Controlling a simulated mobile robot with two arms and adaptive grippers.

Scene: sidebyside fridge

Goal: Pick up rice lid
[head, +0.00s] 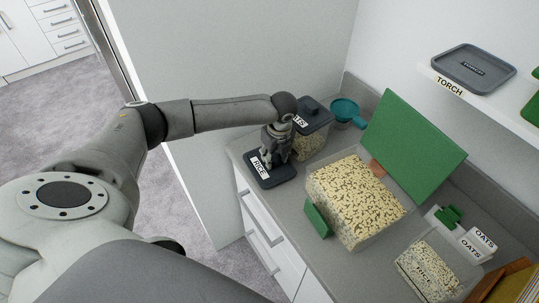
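The rice lid (284,174) is a dark grey flat lid with a white "RICE" label, lying at the front left of the grey counter. My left gripper (272,163) points down over the middle of the lid and hides part of it. Its fingers are small and dark here, so I cannot tell whether they are open or shut, or touch the lid. My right gripper is not in view.
An oats container (310,138) with a dark lid stands just behind my gripper, near a teal cup (345,111). A large grain-filled container (355,200) and a green board (412,140) stand to the right.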

